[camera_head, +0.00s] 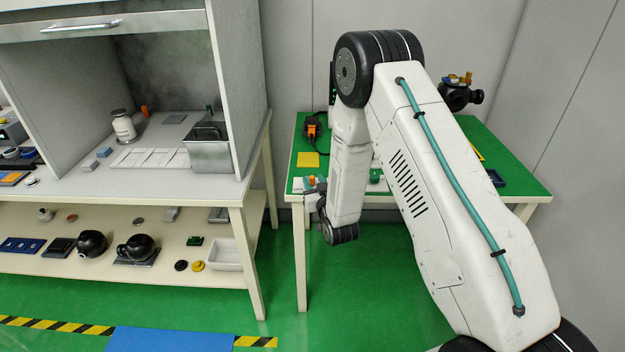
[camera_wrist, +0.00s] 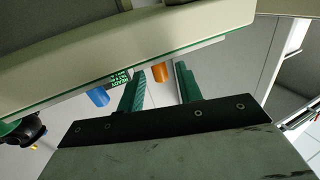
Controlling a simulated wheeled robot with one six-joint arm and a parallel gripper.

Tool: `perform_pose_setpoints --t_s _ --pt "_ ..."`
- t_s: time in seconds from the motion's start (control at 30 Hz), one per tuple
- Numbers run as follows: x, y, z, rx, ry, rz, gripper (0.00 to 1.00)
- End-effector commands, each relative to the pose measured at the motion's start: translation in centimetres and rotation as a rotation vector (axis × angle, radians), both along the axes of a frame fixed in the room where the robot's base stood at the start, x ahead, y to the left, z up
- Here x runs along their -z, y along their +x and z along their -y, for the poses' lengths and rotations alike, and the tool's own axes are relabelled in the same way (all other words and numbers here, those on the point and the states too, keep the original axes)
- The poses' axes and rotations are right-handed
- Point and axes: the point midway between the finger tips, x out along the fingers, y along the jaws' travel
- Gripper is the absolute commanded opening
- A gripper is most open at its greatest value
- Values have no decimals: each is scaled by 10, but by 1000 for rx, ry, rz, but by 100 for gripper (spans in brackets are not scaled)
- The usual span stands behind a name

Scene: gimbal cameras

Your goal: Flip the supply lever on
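My gripper (camera_wrist: 159,76) is open in the wrist view, with its two green fingers apart. An orange cylindrical piece (camera_wrist: 161,72) shows in the gap between the fingertips, at the edge of a pale panel (camera_wrist: 120,45). I cannot tell whether a finger touches it. A blue cylindrical piece (camera_wrist: 98,97) sits to the left, outside the fingers. A small green lit label (camera_wrist: 119,78) lies between the two pieces. No marking shows which piece is the supply lever. In the head view, small orange and blue parts show at the left front of the green table (camera_head: 472,150), beside my wrist.
An orange device with a cable (camera_head: 312,127) and a yellow square (camera_head: 308,160) lie on the green table. A black camera-like unit (camera_head: 457,96) stands at its back right. A cream bench with a hood (camera_head: 240,110) stands to the left; green floor lies between.

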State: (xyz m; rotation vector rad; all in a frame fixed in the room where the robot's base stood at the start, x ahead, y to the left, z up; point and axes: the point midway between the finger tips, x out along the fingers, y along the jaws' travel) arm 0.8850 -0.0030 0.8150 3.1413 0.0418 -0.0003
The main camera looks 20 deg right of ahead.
Motion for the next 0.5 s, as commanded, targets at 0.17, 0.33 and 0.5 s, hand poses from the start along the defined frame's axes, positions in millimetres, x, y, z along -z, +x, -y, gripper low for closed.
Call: perform_pose_setpoints --t_s 0.17,0.33,0.5 --pt "0 -32 1 0 0 -2 35" --pt "0 -52 1 0 0 -1 35" --pt "0 -57 2 0 0 0 35"
